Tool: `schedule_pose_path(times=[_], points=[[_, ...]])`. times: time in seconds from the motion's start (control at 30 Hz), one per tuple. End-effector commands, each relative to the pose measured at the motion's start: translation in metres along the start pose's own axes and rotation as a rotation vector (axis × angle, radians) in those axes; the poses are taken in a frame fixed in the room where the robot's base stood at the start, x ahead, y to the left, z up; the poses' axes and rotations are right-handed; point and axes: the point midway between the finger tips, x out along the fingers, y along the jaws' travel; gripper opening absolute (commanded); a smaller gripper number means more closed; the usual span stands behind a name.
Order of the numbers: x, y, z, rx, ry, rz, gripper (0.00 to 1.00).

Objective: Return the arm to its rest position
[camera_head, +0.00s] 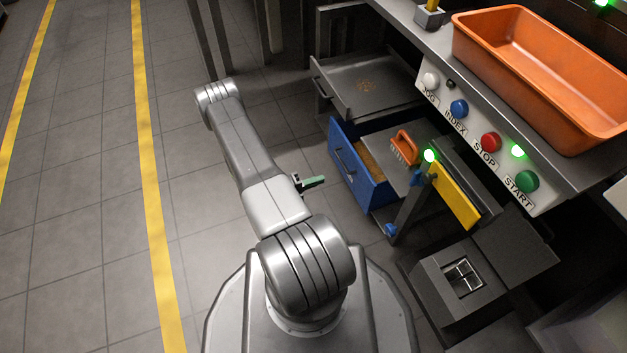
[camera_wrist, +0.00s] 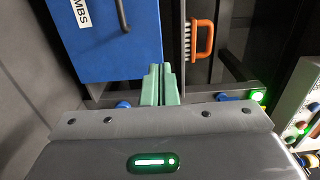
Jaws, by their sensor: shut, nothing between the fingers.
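My arm stretches from my base toward the upper left in the head view, bent at its far end. My gripper (camera_head: 312,182) shows as green fingers sticking out to the right of the arm, a short way left of the open blue drawer. In the wrist view the two green fingers (camera_wrist: 161,84) are together with nothing between them. Much of the wrist is hidden behind the arm in the head view.
The blue drawer (camera_head: 343,172) stands open, with brown contents, below an open grey metal drawer (camera_head: 340,88). An orange bin (camera_head: 535,70) rests on the counter above labelled buttons. A yellow bar (camera_head: 455,195) and dark machine parts stand to the right. The floor left is clear.

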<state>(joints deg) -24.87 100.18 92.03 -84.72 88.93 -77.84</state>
Motion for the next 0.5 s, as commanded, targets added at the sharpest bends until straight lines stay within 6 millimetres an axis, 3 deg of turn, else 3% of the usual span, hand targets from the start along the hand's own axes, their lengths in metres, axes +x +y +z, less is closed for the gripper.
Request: schedule_pose_path(times=[0.5], points=[[-0.0077, 0.0004, -0.0005, 0.000, 0.001, 0.000, 0.00]])
